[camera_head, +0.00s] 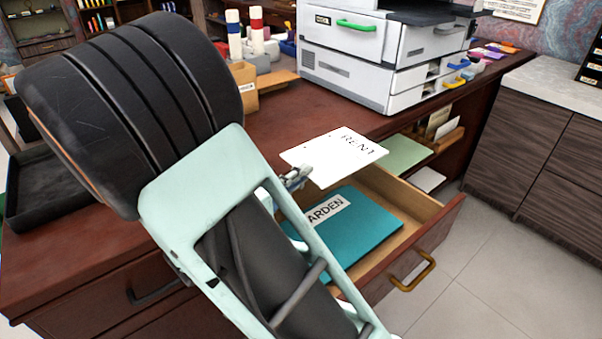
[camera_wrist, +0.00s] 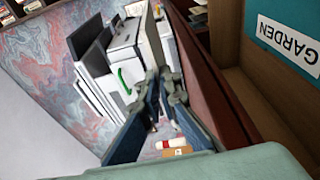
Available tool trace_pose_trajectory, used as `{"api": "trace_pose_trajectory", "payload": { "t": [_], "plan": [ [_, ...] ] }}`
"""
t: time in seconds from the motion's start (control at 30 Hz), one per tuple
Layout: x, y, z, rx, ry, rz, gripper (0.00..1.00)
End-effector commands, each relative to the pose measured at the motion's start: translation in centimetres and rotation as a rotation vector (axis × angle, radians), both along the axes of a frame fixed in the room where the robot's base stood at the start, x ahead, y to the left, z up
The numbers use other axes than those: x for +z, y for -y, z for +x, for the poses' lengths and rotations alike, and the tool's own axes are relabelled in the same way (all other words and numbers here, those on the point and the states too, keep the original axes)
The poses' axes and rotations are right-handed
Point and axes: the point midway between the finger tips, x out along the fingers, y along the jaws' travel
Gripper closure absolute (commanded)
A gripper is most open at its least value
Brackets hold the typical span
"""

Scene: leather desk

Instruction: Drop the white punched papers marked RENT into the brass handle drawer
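The white punched papers (camera_head: 333,160) marked RENT are held up in the head view, roughly flat, over the drawer's back edge and the desk's front edge. My gripper (camera_head: 298,177) is at their left edge and appears shut on them; my arm hides part of the fingers. In the wrist view my gripper (camera_wrist: 166,82) has its fingertips close together, with what looks like a thin white paper edge beyond them. The brass handle drawer (camera_head: 425,205) is pulled open below the papers, its brass handle (camera_head: 413,272) on the front. A teal folder (camera_head: 350,240) labelled GARDEN lies inside.
A white printer (camera_head: 345,75) stands on the desk behind the papers. A cardboard box (camera_head: 243,88) and glue bottles stand to its left. An open shelf (camera_head: 425,158) with a green folder is right of the drawer. My arm covers the drawer's left part.

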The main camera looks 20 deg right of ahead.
Motion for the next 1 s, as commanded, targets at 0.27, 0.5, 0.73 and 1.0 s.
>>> {"api": "trace_pose_trajectory", "payload": {
  "t": [0.27, 0.5, 0.73, 1.0],
  "plan": [
    [-3.4, 0.0, 0.0, 0.0, 0.0, 0.0, 1.0],
    [-3.5, 0.0, 0.0, 0.0, 0.001, 0.001, 1.0],
    [-3.5, 0.0, 0.0, 0.0, 0.001, 0.001, 0.81],
    [-3.5, 0.0, 0.0, 0.001, 0.001, 0.001, 0.75]
  ]
}}
